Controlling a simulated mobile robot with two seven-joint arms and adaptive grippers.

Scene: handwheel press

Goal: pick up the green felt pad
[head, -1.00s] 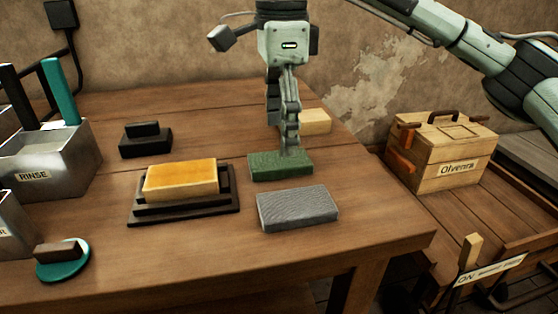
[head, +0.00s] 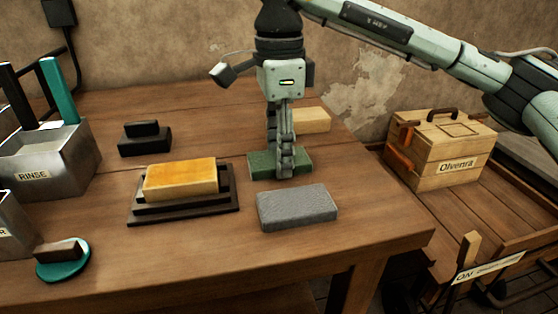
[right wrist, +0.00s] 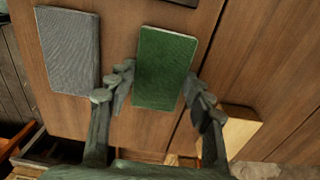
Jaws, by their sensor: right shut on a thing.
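The green felt pad (head: 261,164) lies flat on the wooden table, behind the grey pad, and my right gripper partly covers it in the head view. My right gripper (head: 282,172) points straight down over it, fingers low at the pad. In the right wrist view the green pad (right wrist: 167,60) sits between the two fingers of my right gripper (right wrist: 158,82), one at each long side near its lower end. The gripper is shut on the pad. I cannot see any gap under the pad. My left gripper is not in view.
A grey pad (head: 298,208) lies just in front. A yellow-topped block (head: 181,178) on a dark stepped base stands to the left. A pale wooden block (head: 311,120) lies behind. The RINSE bin (head: 50,160) stands far left, and a wooden box (head: 441,150) stands right of the table.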

